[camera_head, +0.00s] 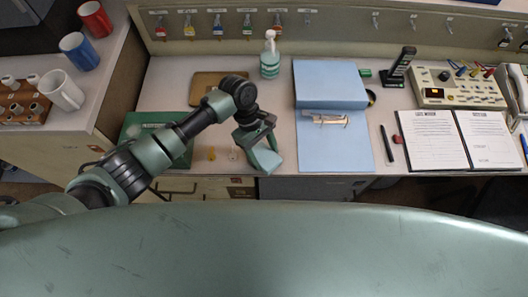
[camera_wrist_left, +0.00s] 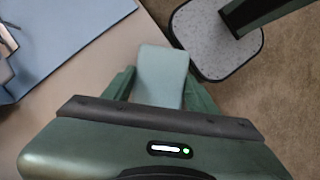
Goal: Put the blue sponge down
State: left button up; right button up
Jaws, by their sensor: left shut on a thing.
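The blue sponge (camera_head: 267,161) is a pale blue block between the fingers of my left gripper (camera_head: 260,150). In the left wrist view the sponge (camera_wrist_left: 160,75) sticks out past the fingertips of the left gripper (camera_wrist_left: 160,92), which is shut on it. The sponge is near the front edge of the desk (camera_head: 225,167), left of the blue folder. I cannot tell how high it is above the desk. My right gripper is not in view.
An open blue folder (camera_head: 330,88) with metal clips lies right of the gripper. A spray bottle (camera_head: 270,62), a brown board (camera_head: 218,84) and a green box (camera_head: 140,122) are nearby. An open logbook (camera_head: 435,140) and a radio console (camera_head: 455,90) are at the right.

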pick_arm(q)
jog(key=shift+f, duration=0.1)
jog(key=o, duration=1.2)
jog(key=b+v, duration=0.1)
jog(key=v, duration=1.1)
jog(key=shift+s, duration=0.1)
